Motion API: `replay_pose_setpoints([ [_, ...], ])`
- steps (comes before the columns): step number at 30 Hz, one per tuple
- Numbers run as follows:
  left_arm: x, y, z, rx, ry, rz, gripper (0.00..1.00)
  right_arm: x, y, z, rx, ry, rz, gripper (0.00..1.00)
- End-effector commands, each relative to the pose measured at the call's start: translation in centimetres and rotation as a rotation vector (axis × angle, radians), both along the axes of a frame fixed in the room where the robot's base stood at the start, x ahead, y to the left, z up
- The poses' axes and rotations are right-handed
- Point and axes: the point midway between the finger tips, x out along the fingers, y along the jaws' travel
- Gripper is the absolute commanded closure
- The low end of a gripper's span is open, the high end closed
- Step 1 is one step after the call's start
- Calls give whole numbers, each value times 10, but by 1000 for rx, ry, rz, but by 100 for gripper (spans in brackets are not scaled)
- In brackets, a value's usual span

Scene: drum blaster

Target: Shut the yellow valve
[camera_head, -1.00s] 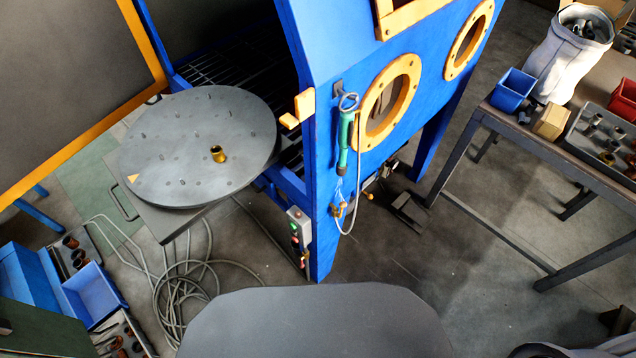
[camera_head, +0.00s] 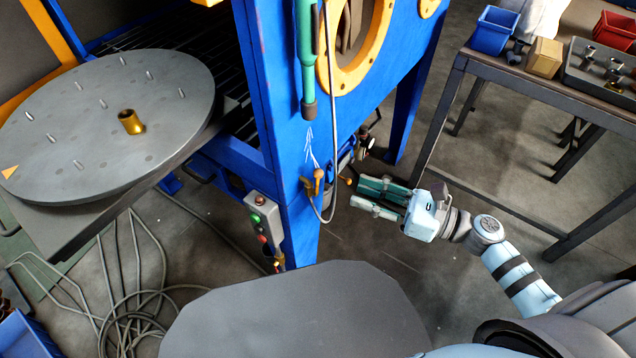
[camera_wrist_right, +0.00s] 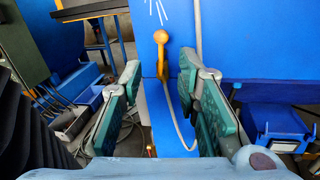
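The yellow valve (camera_head: 318,178) sits low on the front of the blue blast cabinet, below the teal-handled hose tool. Its handle points up. In the right wrist view the yellow valve (camera_wrist_right: 161,40) stands ahead, near the middle, in line with the space between the fingers. My right gripper (camera_head: 357,190) is to the right of the valve in the head view, its fingers pointing left toward the cabinet. In the right wrist view my right gripper (camera_wrist_right: 160,72) is open and empty, apart from the valve. My left gripper is not in view.
A grey hose (camera_head: 331,120) loops down the cabinet front close to the valve. A button box (camera_head: 263,222) hangs left of it. A round turntable (camera_head: 75,150) with a brass piece (camera_head: 131,122) is at left. A workbench (camera_head: 540,92) stands at right.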

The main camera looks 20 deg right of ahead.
Motion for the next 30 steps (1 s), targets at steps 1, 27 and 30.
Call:
replay_pose_setpoints([
  [1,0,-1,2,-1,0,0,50,9,11,3,10,-5,-3,70],
  [27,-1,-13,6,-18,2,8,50,68,82,1,6,7,-6,89],
  [30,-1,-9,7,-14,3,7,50,68,82,1,6,7,-7,100],
])
